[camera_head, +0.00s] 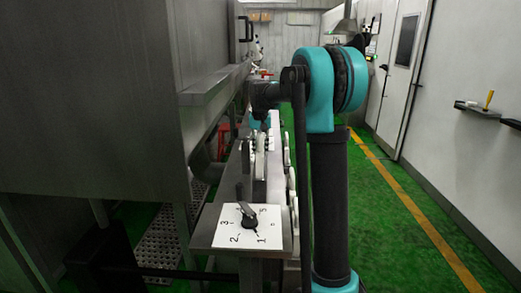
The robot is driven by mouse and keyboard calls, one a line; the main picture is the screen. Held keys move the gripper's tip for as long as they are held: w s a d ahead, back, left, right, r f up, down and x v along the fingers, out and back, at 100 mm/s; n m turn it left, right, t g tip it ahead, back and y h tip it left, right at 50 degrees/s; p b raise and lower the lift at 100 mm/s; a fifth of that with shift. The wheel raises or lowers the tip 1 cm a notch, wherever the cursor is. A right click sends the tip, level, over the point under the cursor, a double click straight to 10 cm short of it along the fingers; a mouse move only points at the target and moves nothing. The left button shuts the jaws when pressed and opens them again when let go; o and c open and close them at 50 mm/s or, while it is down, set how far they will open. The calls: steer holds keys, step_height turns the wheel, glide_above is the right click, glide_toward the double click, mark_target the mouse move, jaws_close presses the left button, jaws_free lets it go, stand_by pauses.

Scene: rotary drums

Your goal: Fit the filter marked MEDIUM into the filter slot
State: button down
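My arm, with teal joints and dark links, stands right of a long narrow metal bench (213,232) and bends left over it. The arm's end, with my gripper (261,122), is small and partly hidden over the bench. Its fingers cannot be made out. Pale disc-like parts (260,143) stand on the bench below it. More pale rounded parts (293,182) line the bench's right side. I cannot tell which of these, if any, are filters. No MEDIUM marking is readable, and I cannot make out the filter slot.
A dial plate (226,218) with numbers and a dark knob (249,222) sits on the bench's near end. A large grey metal housing (110,90) closes off the left. A perforated step (162,245) lies below. Green floor (400,240) is free at right, before the wall.

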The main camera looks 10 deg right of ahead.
steer(key=shift+f, duration=1.55)
steer(key=c, duration=1.2)
jaws_free()
steer(key=shift+r, duration=0.1)
steer(key=r, duration=0.4)
steer(key=s+r, duration=0.1)
steer(key=r, duration=0.6)
steer(key=shift+s+a+r, duration=0.15)
steer(key=shift+s+r, duration=0.05)
steer(key=shift+r, duration=0.2)
steer(key=shift+s, duration=0.1)
